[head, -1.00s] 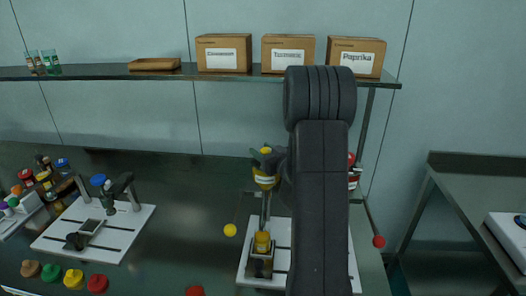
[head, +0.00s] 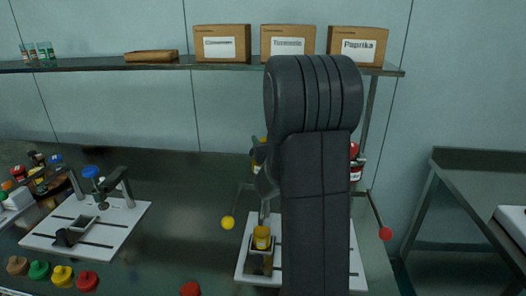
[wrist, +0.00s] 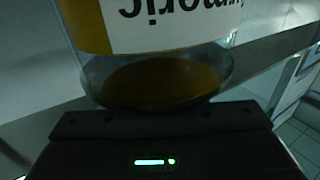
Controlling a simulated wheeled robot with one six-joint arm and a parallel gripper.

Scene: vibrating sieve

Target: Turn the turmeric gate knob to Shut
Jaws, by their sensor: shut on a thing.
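The turmeric container (head: 259,150) is mostly hidden behind my arm in the head view; only a strip of yellow shows. In the wrist view the container (wrist: 165,83) fills the top, with a yellow band, an upside-down white label and yellow-brown contents. My gripper (head: 264,182) is beside and just below it in the head view. Its dark housing with a green light crosses the bottom of the wrist view. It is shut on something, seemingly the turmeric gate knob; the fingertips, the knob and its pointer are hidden. A yellow cup (head: 262,237) stands below.
A yellow ball (head: 228,223) and a red ball (head: 385,233) end thin rods on either side. A red-lidded container (head: 355,170) is right of my arm. A shelf (head: 100,66) with labelled boxes runs above. A second white board (head: 125,225) lies left.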

